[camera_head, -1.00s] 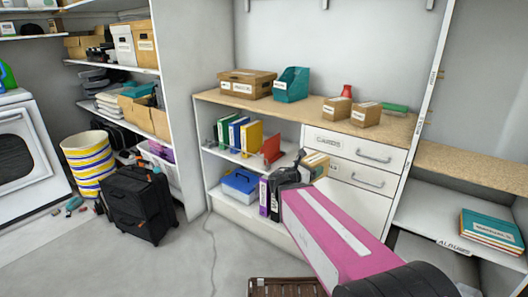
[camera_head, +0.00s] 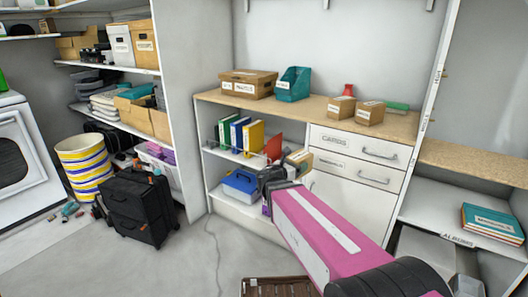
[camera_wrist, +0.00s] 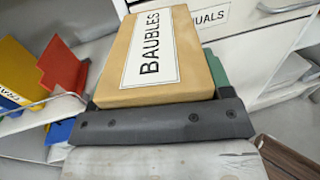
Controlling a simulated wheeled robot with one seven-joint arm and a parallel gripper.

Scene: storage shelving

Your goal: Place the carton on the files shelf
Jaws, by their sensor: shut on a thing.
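A small tan carton labelled BAUBLES (camera_wrist: 152,50) fills the upper middle of the wrist view. My gripper (camera_wrist: 160,122) is shut on it. In the head view the carton (camera_head: 299,159) shows just beyond my gripper (camera_head: 280,176), in front of the white cabinet's left side. The open shelf (camera_head: 243,158) left of the drawers holds green, blue and yellow binders (camera_head: 251,137) and a red piece (camera_head: 273,146). The carton is right of these and appears apart from the shelf. No label reading files is legible.
The drawers (camera_head: 355,172) stand to the right. Boxes and a teal holder (camera_head: 293,84) are on the wooden countertop (camera_head: 325,107). A black suitcase (camera_head: 140,205) and a brown crate (camera_head: 275,288) stand on the floor.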

